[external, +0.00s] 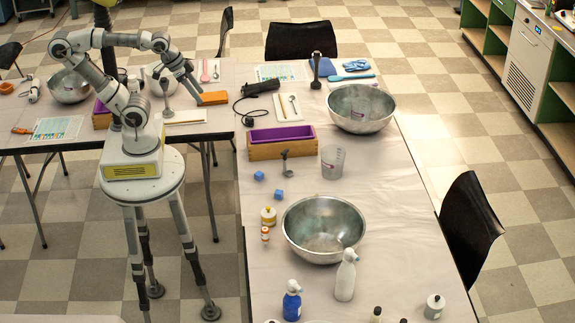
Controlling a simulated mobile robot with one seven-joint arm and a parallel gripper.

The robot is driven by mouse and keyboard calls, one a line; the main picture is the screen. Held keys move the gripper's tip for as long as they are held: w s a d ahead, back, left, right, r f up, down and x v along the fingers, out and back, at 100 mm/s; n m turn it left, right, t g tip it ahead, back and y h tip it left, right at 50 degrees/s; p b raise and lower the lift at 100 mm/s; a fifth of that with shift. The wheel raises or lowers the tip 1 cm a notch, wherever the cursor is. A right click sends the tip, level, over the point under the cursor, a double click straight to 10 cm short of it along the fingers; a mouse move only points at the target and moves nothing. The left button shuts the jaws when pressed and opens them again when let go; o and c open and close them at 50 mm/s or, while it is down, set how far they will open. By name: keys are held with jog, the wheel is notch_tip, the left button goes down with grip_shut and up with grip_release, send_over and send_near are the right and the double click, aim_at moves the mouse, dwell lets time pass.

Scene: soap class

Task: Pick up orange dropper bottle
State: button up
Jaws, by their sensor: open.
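A small orange bottle (265,234) with a pale label and top stands on the right-hand table, near its left edge. It is just in front of a yellow-lidded jar and left of the near steel bowl. It is too small to make out whether it has a dropper. My gripper (191,87) is open, raised beside my base at the upper left. It points down and right toward the back table, well away from the orange bottle. Nothing shows between its fingers.
The near steel bowl (324,228) and the yellow-lidded jar (268,216) are close to the bottle. Two blue cubes (278,195) lie behind it. A white bottle (345,275) and a blue bottle (292,301) stand in front. An orange block (213,98) lies near my gripper.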

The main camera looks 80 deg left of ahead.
jog(key=s+d+f+n+g+h+b, duration=0.1)
jog(key=d+f+n+g+h+b, duration=0.4)
jog(key=f, duration=1.1)
jog(key=n+t+h+b, duration=1)
jog(key=n+b, duration=0.9)
jog(key=n, duration=0.1)
send_near(268, 238)
jog(key=b+x, duration=0.1)
jog(key=x, duration=0.1)
jog(key=b+x, duration=0.3)
jog(key=x, duration=0.1)
jog(key=shift+w+d+r+b, duration=0.15)
jog(key=shift+r+b, duration=0.15)
jog(key=shift+b, duration=0.1)
jog(key=x, duration=0.1)
jog(key=b+x, duration=0.1)
jog(key=x, duration=0.2)
jog(key=shift+d+f+b, duration=0.15)
jog(key=shift+f+b, duration=0.1)
jog(key=shift+b, duration=0.15)
jog(key=shift+w+d+r, duration=0.1)
jog(key=shift+w+d, duration=0.2)
jog(key=shift+d, duration=0.15)
grip_shut()
